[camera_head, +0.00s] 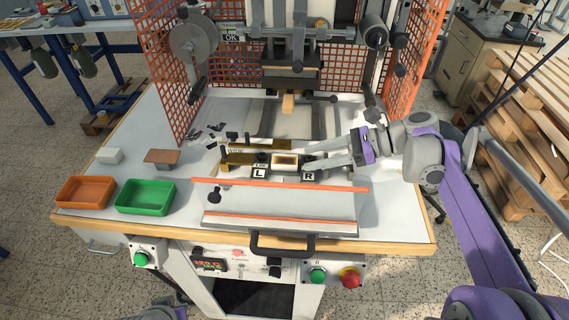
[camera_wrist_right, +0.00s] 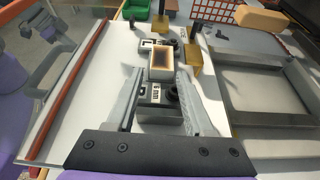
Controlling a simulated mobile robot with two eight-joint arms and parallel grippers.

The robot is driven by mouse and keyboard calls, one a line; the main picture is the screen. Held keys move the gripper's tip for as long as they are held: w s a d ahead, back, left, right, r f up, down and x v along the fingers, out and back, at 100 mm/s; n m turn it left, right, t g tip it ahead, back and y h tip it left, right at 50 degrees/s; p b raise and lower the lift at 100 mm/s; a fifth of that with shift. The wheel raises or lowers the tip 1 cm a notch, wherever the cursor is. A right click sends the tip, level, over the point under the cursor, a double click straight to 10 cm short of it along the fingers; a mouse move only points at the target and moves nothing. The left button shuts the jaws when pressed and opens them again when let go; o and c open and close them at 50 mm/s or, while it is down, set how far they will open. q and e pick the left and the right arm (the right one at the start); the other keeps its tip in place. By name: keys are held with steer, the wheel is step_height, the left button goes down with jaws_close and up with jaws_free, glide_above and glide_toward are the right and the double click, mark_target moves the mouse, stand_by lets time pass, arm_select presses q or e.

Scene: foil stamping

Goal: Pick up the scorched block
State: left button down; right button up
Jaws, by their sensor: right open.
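In the right wrist view the scorched block (camera_wrist_right: 161,62) lies just ahead, around the fingertips' level. My right gripper (camera_head: 308,157) is open, coming from the right, its two fingers spread over the R side of the fixture. In the wrist view the right gripper (camera_wrist_right: 164,82) has nothing held between its fingers. Part of my left arm shows at the head view's bottom edge; its jaws are unclear.
An orange tray (camera_head: 57,194) and a green tray (camera_head: 119,199) stand at the table's left front. A white block (camera_head: 109,156) and a brown block (camera_head: 162,157) lie behind them. An orange-edged bar (camera_head: 280,185) crosses before the fixture. The press (camera_head: 290,70) rises behind.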

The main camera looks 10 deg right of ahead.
mark_target(291, 160)
steer(key=x, duration=0.5)
steer(key=shift+w+a+r, duration=0.15)
steer(key=shift+w+a, duration=0.05)
steer(key=shift+w, duration=0.1)
jaws_close()
